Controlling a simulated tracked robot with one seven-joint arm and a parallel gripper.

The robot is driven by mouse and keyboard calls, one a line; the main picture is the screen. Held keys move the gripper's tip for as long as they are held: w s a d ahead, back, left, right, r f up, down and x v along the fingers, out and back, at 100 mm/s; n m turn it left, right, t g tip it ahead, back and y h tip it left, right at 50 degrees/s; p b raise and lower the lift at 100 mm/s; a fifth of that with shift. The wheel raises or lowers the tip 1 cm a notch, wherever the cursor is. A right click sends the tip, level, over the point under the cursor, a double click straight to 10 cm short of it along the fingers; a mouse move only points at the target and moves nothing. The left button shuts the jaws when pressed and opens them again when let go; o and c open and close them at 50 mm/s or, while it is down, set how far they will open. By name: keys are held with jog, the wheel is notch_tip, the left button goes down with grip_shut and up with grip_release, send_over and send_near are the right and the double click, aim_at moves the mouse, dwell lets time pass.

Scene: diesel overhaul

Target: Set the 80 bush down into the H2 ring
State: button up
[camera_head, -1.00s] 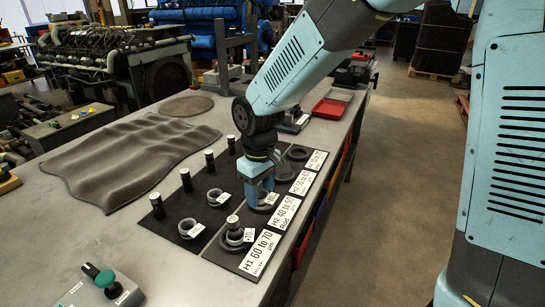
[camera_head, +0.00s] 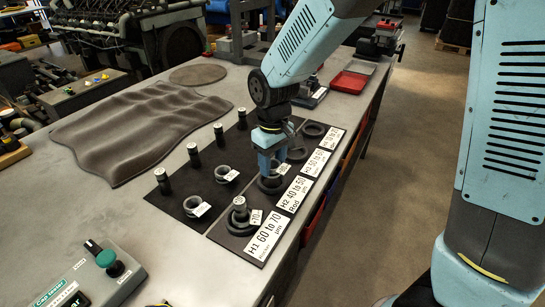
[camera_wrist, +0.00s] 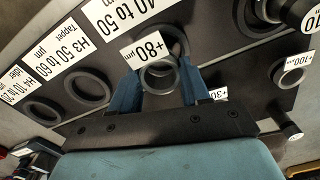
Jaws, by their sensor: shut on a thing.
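The 80 bush (camera_wrist: 160,88) is a small grey ring with a white +80 tag (camera_wrist: 147,51). In the wrist view it sits between the two blue fingers of my gripper (camera_wrist: 158,86), which is shut on it. In the head view my gripper (camera_head: 269,170) points down over the H2 ring (camera_head: 270,188). In the wrist view the dark H2 ring (camera_wrist: 185,42) shows partly behind the bush and its tag. The bush appears over the ring, offset from it in this view. I cannot tell the height between them.
The H1 ring (camera_head: 231,227) has a pin and a tagged bush in it. The H3 ring (camera_wrist: 89,86) and H4 ring (camera_wrist: 42,112) look empty. Tagged bushes (camera_head: 193,206) and (camera_head: 227,174) lie on the left mat beside upright pins (camera_head: 163,181). A control box (camera_head: 100,270) stands at front left.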

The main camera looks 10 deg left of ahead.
aim_at(274, 184)
jog(key=shift+f, duration=1.7)
jog(key=shift+s+d+f, duration=0.15)
jog(key=shift+s+f, duration=0.15)
jog(key=shift+f, duration=0.1)
jog(key=o, duration=1.2)
jog(key=shift+o, duration=0.2)
jog(key=shift+d, duration=0.1)
jog(key=shift+w+r, duration=0.2)
jog(key=shift+r, duration=0.3)
notch_tip(274, 184, up, 14)
jog(key=shift+a+f, duration=0.25)
jog(key=shift+s, duration=0.1)
